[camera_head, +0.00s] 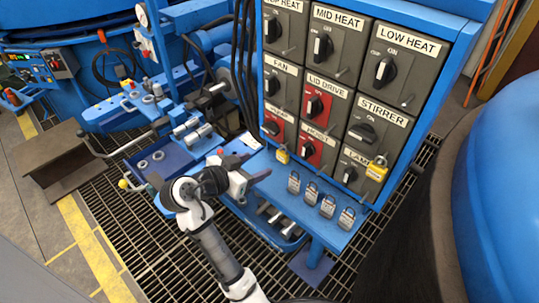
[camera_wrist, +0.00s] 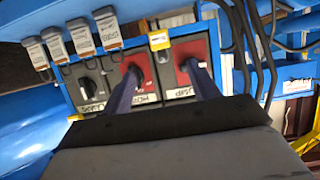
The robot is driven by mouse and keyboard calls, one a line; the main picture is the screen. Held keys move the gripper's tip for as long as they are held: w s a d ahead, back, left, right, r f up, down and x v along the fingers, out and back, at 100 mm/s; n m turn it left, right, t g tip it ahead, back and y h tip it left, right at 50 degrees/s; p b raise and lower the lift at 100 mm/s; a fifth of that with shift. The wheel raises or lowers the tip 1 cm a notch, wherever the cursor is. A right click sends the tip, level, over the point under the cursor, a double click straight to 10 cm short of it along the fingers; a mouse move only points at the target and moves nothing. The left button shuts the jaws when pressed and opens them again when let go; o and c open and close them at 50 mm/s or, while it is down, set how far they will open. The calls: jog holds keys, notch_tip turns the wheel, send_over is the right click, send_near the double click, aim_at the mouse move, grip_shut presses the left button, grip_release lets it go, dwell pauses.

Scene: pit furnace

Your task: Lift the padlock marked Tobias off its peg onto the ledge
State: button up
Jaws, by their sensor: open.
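Several grey padlocks with pale labels stand or hang in a row along the blue ledge (camera_head: 268,178) below the switch panel: the first (camera_head: 293,183), second (camera_head: 310,194), third (camera_head: 327,206) and fourth (camera_head: 346,219). Their names are too small to read, so I cannot tell which is Tobias; their pegs are not clear. They also show at the upper left of the wrist view (camera_wrist: 81,35). My gripper (camera_head: 254,167) is open and empty, left of the row and apart from it. In the wrist view its fingers (camera_wrist: 163,68) point toward the red switch plates.
A yellow padlock (camera_head: 283,155) hangs under the lower-left switch, another (camera_head: 377,170) near the lower-right one. The switch panel (camera_head: 337,85) rises behind the ledge.

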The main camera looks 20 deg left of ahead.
aim_at(281, 154)
jog(key=p+x, duration=0.1)
jog(key=x, duration=1)
jog(key=shift+w+d+f+p, duration=0.1)
jog(key=shift+w+p, duration=0.05)
jog(key=shift+p, duration=0.25)
jog(key=c, duration=1.1)
jog(key=shift+r+p, duration=0.3)
jog(key=shift+r, duration=0.15)
jog(key=shift+s+a, duration=0.35)
jog(key=shift+s, duration=0.55)
jog(key=shift+s+a, duration=0.35)
jog(key=shift+s, duration=0.55)
jog(key=shift+s+a, duration=0.35)
jog(key=shift+s, duration=0.55)
jog(key=shift+s, duration=0.15)
